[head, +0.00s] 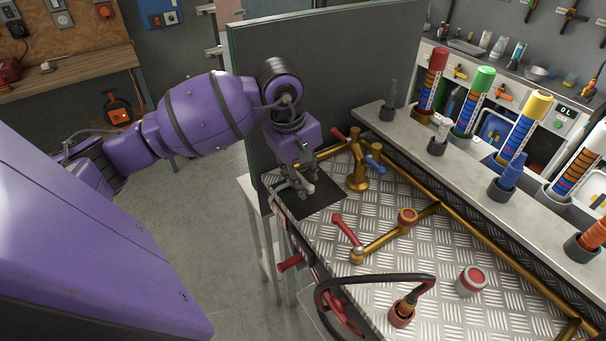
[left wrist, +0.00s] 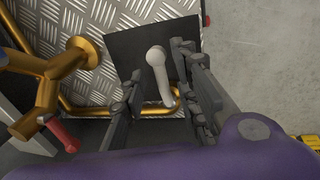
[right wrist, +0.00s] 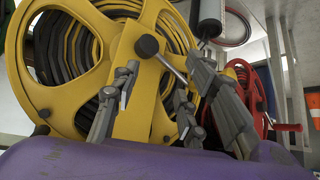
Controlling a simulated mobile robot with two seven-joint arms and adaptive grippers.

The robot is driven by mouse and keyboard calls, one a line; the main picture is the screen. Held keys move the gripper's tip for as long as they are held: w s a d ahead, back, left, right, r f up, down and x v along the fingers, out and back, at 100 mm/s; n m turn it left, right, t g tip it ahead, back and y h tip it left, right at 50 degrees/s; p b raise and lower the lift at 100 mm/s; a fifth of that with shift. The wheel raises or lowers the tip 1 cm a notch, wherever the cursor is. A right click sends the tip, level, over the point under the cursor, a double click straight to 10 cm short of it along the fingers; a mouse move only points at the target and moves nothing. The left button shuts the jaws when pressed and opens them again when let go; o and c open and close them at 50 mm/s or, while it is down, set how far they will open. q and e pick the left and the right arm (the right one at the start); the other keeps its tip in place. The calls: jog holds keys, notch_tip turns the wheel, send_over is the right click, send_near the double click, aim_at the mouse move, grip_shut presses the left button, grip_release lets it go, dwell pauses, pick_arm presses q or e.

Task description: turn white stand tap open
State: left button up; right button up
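The white tap lever (left wrist: 158,72) shows in the left wrist view over a black plate (left wrist: 125,45). It is a pale, bent handle with a rounded end. My left gripper (left wrist: 157,82) is open, with one finger on each side of the lever; I cannot tell whether either touches it. In the head view my left gripper (head: 297,190) points down over the black plate (head: 318,200) at the table's left end, largely hiding the lever. My right gripper (right wrist: 165,95) is open and empty in front of a yellow hose reel (right wrist: 158,105).
A gold standpipe (head: 357,178) with red and blue levers stands right of my left gripper. A red lever (head: 347,230) is nearer on the metal table (head: 385,265). A grey panel (head: 320,75) rises behind. A red reel (right wrist: 250,90) stands right of the yellow one.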

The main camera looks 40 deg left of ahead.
pick_arm(q)
grip_shut()
dwell(0.4)
